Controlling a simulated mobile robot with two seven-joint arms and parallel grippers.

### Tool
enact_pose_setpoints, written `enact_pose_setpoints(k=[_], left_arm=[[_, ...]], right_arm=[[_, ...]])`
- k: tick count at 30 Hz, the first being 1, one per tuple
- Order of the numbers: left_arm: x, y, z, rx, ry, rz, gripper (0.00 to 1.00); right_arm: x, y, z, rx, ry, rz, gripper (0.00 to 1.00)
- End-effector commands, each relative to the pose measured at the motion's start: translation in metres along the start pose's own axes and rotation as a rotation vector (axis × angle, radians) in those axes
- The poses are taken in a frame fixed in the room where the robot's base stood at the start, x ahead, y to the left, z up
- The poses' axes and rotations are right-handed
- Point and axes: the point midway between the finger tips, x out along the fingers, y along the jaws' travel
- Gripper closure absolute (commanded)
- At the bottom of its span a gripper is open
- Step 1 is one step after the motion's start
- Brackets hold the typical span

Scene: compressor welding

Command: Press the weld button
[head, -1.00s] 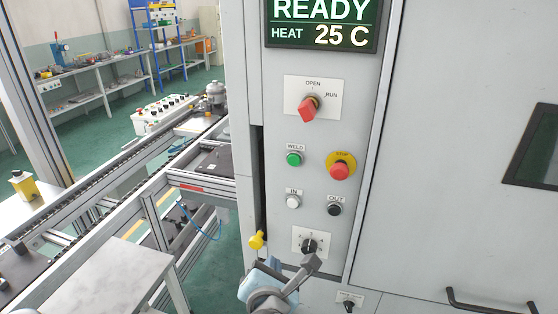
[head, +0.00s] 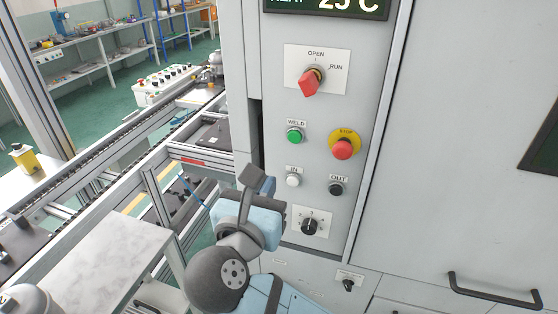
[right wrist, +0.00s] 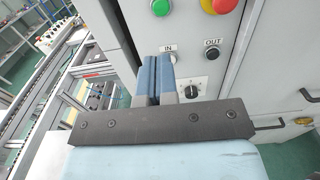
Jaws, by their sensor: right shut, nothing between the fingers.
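The green weld button (head: 295,135) sits under its WELD label on the grey control panel, left of the red stop button. It also shows at the top edge of the right wrist view (right wrist: 161,7). My right gripper (head: 258,178) is below and left of the weld button in the head view, apart from it. In the right wrist view its two blue-padded fingers (right wrist: 157,62) are together with nothing between them, pointing up toward the panel and partly overlapping the area beside the white IN button (right wrist: 172,57). My left gripper is not in view.
The red stop button (head: 343,149) on its yellow ring is close to the right. The black OUT button (head: 336,188), a black rotary knob (head: 309,226) and the red OPEN/RUN switch (head: 312,82) are nearby. A conveyor frame (head: 120,175) and grey table (head: 110,260) lie left.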

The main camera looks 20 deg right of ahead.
Motion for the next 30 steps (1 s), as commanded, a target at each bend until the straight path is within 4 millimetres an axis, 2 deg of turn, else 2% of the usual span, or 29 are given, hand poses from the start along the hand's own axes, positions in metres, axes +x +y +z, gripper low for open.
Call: enact_pose_setpoints(k=[5, 12, 18, 24, 30], left_arm=[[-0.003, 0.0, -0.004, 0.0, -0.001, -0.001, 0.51], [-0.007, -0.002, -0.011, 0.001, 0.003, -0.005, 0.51], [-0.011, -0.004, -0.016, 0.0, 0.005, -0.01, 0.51], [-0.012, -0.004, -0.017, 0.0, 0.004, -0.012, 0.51], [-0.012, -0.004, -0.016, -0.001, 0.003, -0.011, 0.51]], right_arm=[[0.03, 0.0, 0.002, -0.002, -0.004, -0.003, 1.0], [0.082, -0.001, 0.002, -0.002, -0.003, -0.004, 1.0], [0.116, -0.001, 0.002, -0.001, -0.001, -0.002, 1.0], [0.132, -0.001, 0.0, -0.001, 0.0, -0.001, 1.0], [0.134, 0.0, 0.0, 0.0, 0.001, 0.0, 1.0]])
